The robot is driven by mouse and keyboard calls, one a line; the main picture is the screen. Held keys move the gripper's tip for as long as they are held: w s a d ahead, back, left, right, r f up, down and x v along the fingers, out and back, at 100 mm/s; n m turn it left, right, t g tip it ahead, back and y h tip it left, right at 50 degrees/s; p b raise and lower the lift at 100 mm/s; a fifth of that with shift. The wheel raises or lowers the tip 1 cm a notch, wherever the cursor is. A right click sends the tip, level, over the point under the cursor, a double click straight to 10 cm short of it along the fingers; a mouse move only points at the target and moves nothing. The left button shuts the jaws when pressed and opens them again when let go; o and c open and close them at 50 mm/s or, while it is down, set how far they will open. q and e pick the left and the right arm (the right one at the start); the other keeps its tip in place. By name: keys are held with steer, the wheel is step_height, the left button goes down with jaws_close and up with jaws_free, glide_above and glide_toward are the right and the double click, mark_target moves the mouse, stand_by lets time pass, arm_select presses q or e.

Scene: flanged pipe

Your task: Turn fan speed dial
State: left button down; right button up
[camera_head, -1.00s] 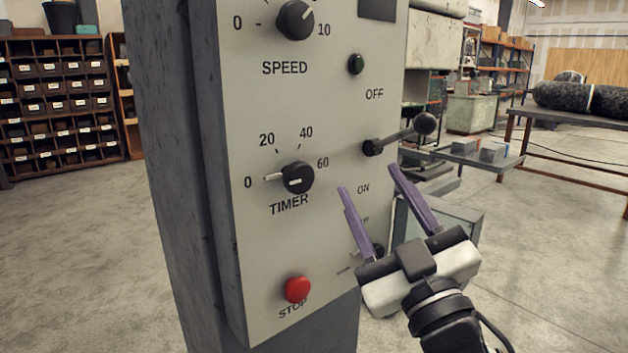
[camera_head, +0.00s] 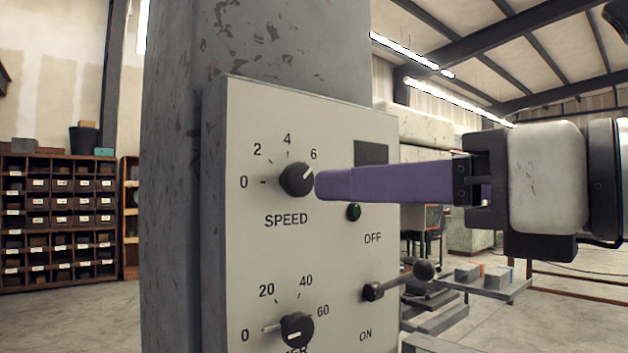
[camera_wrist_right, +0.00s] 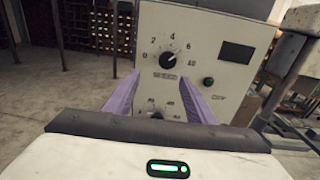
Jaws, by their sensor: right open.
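The speed dial (camera_head: 297,179) is a round black knob on the grey control panel (camera_head: 240,270), with the word SPEED below it. Its white pointer line aims up and right, near the 6. My right gripper (camera_head: 318,185) comes in from the right with purple fingers, the near finger's tip at the dial's right edge in the head view; I cannot tell if it touches. In the right wrist view the dial (camera_wrist_right: 170,60) lies ahead, above and between the two spread fingers (camera_wrist_right: 160,98). The fingers are open with nothing between them. My left gripper is not in view.
Below the speed dial is a timer dial (camera_head: 297,330). A green button (camera_head: 354,211), a dark display (camera_head: 371,153) and a lever with a ball knob (camera_head: 424,270) sit on the panel's right side. Shelves with small bins (camera_head: 55,215) stand far left.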

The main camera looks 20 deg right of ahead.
mark_target(302, 182)
steer(key=shift+m+t+h, duration=0.3)
steer(key=shift+h, duration=0.1)
steer(key=x, duration=0.3)
steer(key=p+x, duration=0.1)
steer(key=x, duration=0.2)
steer(key=d+p+x, duration=0.1)
steer(key=x, duration=0.3)
steer(key=shift+w+r, duration=0.15)
steer(key=shift+r, duration=0.1)
steer(key=c, duration=1)
